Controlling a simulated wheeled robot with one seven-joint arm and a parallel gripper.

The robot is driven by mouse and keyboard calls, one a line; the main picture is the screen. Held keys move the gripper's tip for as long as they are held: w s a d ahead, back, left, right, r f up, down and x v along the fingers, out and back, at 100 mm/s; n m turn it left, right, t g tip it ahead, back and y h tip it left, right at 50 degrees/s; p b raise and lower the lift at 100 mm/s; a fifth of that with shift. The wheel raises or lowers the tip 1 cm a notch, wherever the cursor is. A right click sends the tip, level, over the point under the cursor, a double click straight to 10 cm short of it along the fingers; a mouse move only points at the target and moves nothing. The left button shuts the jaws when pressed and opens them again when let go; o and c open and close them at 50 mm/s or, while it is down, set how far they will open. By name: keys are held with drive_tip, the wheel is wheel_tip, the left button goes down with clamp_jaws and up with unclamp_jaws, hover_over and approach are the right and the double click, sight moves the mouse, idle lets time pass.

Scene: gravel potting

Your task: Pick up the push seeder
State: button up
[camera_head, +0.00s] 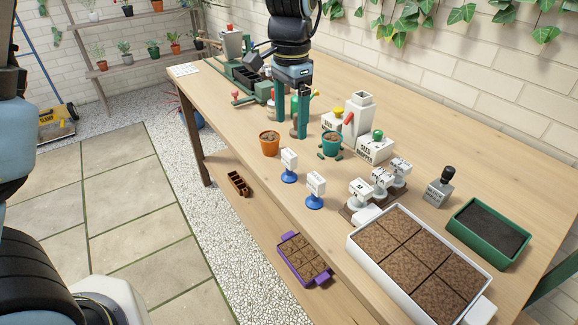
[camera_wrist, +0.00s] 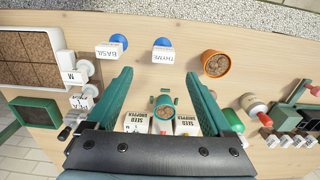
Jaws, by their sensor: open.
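No item is clearly readable as a push seeder. Two white boxes stand behind the teal pot: one with a green knob (camera_head: 375,149), marked SEED DROPPER, and one with a yellow knob (camera_head: 333,119). In the wrist view their labels show as a left box (camera_wrist: 136,122) and a right box (camera_wrist: 187,126). My gripper (camera_head: 291,131) is above the table, left of these boxes; in the wrist view its two teal fingers (camera_wrist: 160,76) are spread wide with nothing held. The wrist view shows the boxes between the fingers, nearer their base, partly cut off by the gripper body.
A terracotta pot (camera_head: 269,144) and a teal pot (camera_head: 333,143) stand near the gripper. Blue-based labels (camera_head: 316,189), white stamps (camera_head: 361,192), a white soil tray (camera_head: 354,246) and a green tray (camera_head: 461,232) are nearer.

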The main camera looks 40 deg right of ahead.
sight(289, 152)
wheel_tip(289, 152, down, 4)
drive_tip(key=shift+f+p, duration=0.25)
drive_tip(key=shift+p, duration=0.05)
drive_tip(key=shift+w+f+p, duration=0.15)
drive_tip(key=shift+f+p, duration=0.3)
drive_tip(key=shift+f, duration=0.9)
drive_tip(key=shift+w+f+p, duration=0.15)
drive_tip(key=shift+f+p, duration=0.3)
drive_tip(key=shift+f, duration=0.9)
clamp_jaws()
